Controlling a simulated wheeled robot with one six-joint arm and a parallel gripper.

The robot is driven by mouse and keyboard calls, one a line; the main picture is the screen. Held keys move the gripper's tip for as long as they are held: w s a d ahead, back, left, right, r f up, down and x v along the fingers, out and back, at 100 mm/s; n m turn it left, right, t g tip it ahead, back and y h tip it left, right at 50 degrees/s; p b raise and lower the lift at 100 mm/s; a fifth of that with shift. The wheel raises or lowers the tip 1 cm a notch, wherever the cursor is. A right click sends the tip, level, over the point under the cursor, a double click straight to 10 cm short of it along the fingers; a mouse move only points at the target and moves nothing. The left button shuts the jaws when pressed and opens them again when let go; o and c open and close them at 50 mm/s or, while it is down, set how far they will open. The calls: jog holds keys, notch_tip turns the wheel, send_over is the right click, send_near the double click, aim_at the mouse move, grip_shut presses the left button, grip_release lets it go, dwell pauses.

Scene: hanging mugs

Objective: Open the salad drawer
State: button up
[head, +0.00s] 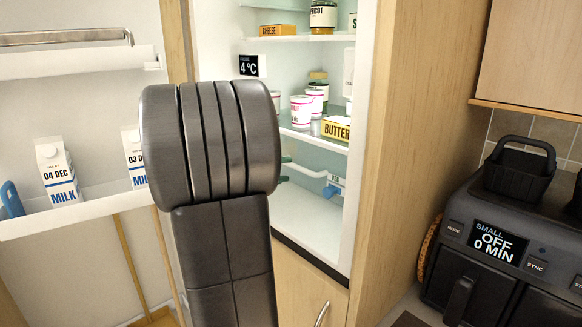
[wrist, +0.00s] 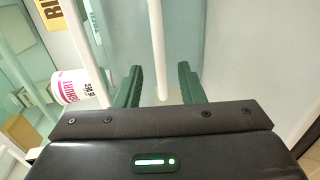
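My gripper (wrist: 160,72) shows in the wrist view with its two green fingers apart. A white bar (wrist: 157,45) lies between the fingertips in that picture; I cannot tell whether the fingers touch it. In the head view my arm hides most of the gripper; small green parts show at its right edge inside the open fridge. A white bar (head: 308,171), with a blue piece (head: 333,188) at its right end, shows below the lower glass shelf. It appears to belong to the salad drawer, whose clear front is hard to make out and partly hidden by my arm.
The lower shelf holds yoghurt pots (head: 301,112) and butter (head: 336,129), close above the gripper. The fridge door (head: 85,85) stands open at left, with milk cartons (head: 57,172). A wooden side panel (head: 415,130) and black air fryer (head: 500,245) are at right.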

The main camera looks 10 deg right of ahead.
aim_at(295, 168)
jog(key=shift+x, duration=1.85)
jog(key=shift+c, duration=0.4)
grip_shut()
